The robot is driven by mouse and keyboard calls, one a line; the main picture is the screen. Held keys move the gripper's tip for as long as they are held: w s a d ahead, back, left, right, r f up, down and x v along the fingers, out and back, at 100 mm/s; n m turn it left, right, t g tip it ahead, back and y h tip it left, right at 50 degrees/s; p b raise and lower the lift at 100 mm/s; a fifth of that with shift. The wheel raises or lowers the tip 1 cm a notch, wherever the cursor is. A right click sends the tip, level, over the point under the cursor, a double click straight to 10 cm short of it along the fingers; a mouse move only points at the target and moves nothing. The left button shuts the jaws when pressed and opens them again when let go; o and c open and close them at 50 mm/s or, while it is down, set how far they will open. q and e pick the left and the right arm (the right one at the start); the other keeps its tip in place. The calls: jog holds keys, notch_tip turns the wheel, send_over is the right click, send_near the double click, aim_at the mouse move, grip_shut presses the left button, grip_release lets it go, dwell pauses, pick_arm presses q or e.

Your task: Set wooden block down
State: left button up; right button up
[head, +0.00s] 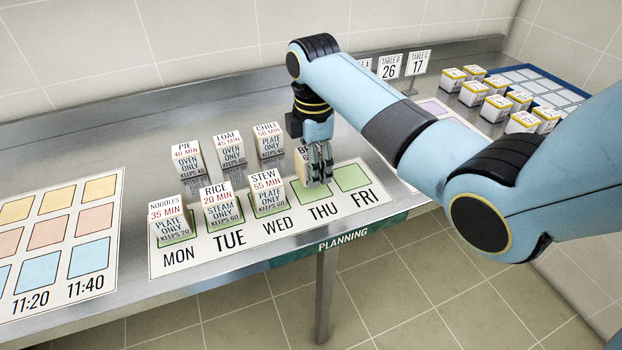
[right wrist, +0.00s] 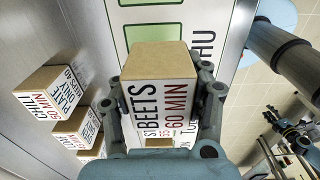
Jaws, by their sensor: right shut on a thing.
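My right gripper (head: 320,178) is shut on a wooden block labelled BEETS, 60 MIN (right wrist: 159,98). In the head view most of the block is hidden behind the fingers, with one edge (head: 301,165) showing. The block is upright, over or at the green THU square (head: 310,194) of the planning mat (head: 240,238). I cannot tell whether its base touches the mat. In the right wrist view a finger stands on each side of the block, and a green square (right wrist: 141,41) shows beyond it.
NOODLES (head: 172,218), RICE (head: 221,204) and STEW (head: 268,191) blocks stand on MON, TUE and WED. PIE (head: 189,159), LOAF (head: 229,150) and CHILI (head: 269,140) blocks stand behind. The FRI square (head: 351,178) is bare. The counter's front edge is close.

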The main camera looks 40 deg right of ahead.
jog(key=shift+w+f, duration=0.25)
jog(key=shift+w, duration=0.15)
jog(key=shift+f, duration=2.05)
jog(key=o, duration=1.3)
jog(key=shift+f, duration=0.1)
jog(key=shift+c, duration=0.2)
notch_tip(320, 180, up, 12)
jog(key=shift+r, duration=0.15)
